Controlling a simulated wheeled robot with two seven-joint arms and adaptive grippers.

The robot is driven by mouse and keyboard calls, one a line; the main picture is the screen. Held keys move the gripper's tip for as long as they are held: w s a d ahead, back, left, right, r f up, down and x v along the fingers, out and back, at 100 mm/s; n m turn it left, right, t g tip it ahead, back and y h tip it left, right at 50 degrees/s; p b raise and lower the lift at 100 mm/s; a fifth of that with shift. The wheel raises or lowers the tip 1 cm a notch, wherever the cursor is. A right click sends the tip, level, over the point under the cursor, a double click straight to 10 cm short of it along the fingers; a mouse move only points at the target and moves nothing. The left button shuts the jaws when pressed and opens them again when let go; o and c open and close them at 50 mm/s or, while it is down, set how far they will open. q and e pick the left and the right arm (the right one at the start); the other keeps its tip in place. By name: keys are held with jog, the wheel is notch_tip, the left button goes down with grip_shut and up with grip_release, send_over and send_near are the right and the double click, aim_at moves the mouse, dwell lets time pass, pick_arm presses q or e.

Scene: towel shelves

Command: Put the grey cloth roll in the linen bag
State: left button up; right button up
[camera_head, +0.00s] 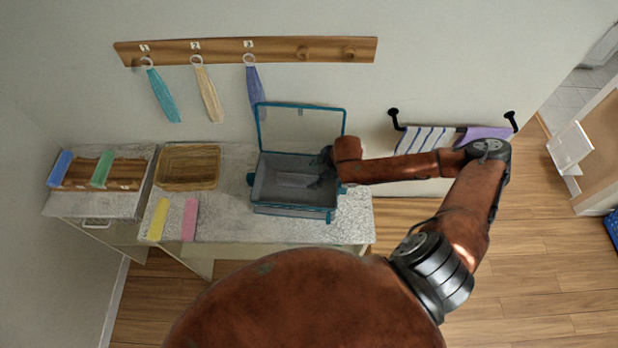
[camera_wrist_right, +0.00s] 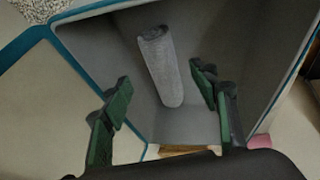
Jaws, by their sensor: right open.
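The grey cloth roll (camera_wrist_right: 162,68) lies inside a grey open container with teal edges, seen in the right wrist view; the roll cannot be made out clearly in the head view. This container (camera_head: 285,208), apparently the linen bag, stands on the speckled shelf top with its teal-edged lid (camera_head: 300,127) raised at the back. My right gripper (camera_head: 325,165) reaches into the container's right side. In the right wrist view its green-padded fingers (camera_wrist_right: 160,80) are open and empty, with the roll showing between them and apart from both. My left gripper is out of view.
A wooden tray (camera_head: 188,166), a yellow cloth (camera_head: 159,218) and a pink cloth (camera_head: 190,219) lie left of the container. A wooden holder (camera_head: 125,174) bears cloths. A peg rail (camera_head: 245,50) with hanging towels is above; a towel bar (camera_head: 430,140) is right.

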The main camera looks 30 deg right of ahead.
jog(key=shift+v, duration=2.8)
